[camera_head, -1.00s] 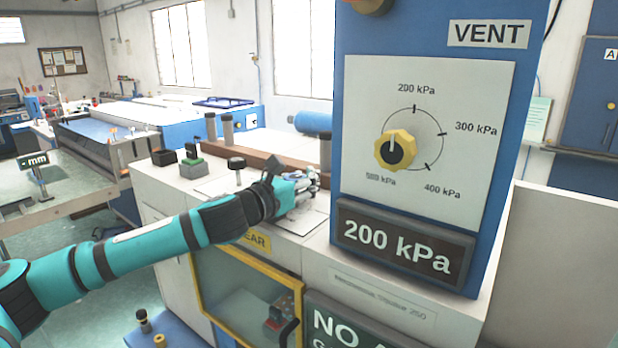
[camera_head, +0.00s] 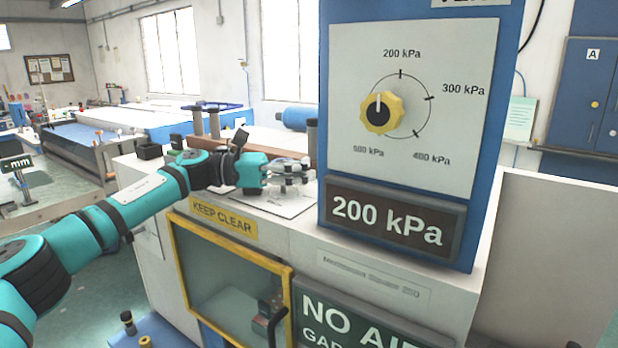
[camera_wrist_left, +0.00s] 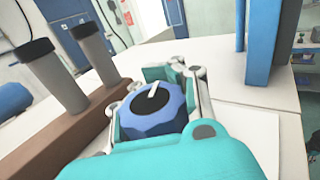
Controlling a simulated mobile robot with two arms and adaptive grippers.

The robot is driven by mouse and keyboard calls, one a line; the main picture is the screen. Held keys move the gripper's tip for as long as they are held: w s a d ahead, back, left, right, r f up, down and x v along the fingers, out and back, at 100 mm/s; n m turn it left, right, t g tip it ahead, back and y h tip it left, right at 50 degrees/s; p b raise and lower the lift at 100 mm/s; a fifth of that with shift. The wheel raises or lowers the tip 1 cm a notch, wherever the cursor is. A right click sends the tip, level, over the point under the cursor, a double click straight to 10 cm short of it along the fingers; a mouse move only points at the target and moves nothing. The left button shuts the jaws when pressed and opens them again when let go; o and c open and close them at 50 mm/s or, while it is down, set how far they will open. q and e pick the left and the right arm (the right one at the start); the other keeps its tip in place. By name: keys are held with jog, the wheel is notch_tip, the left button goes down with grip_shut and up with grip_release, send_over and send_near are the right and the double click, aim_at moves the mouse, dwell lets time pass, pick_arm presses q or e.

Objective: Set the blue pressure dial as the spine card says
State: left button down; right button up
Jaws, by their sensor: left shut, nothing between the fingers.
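A blue dial (camera_wrist_left: 158,108) with a black face and a white pointer line shows in the left wrist view, among the fingers and links of my left gripper (camera_wrist_left: 170,76). Its pointer slants up and right in that picture. My left gripper is shut; I cannot tell whether it touches the dial. In the head view the gripper (camera_head: 300,172) is low over the white cabinet top, left of the blue machine column, and the blue dial is hidden. The sign (camera_head: 388,220) reads 200 kPa. I see no readable spine card. My right gripper is out of view.
A yellow dial (camera_head: 381,112), pointer up, sits on a white panel with a 200 to 500 kPa scale. A brown bar (camera_wrist_left: 60,130) with dark-capped posts lies beside the gripper. Below are a KEEP CLEAR label (camera_head: 222,217) and a yellow-framed door (camera_head: 230,280).

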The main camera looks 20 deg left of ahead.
pick_arm(q)
jog(key=shift+s+a+r+m+g+h+b, duration=0.1)
jog(key=shift+s+a+m+g+h+b, duration=0.1)
jog(key=shift+m+g, duration=0.4)
jog(key=shift+s+a+m+g+h+b, duration=0.15)
jog(key=shift+m+g, duration=0.15)
jog(key=shift+g, duration=0.5)
jog(key=shift+w+r, duration=0.1)
jog(key=shift+r, duration=0.1)
jog(key=c, duration=1.8)
grip_release()
jog(key=shift+a, duration=0.25)
jog(key=o, duration=0.7)
jog(key=shift+w+a+f, duration=0.1)
jog(key=shift+o, duration=0.7)
jog(key=shift+s, duration=0.25)
jog(key=shift+a+f, duration=0.1)
jog(key=shift+a, duration=0.25)
jog(key=a, duration=0.7)
jog(key=s+a, duration=0.1)
jog(key=a, duration=0.3)
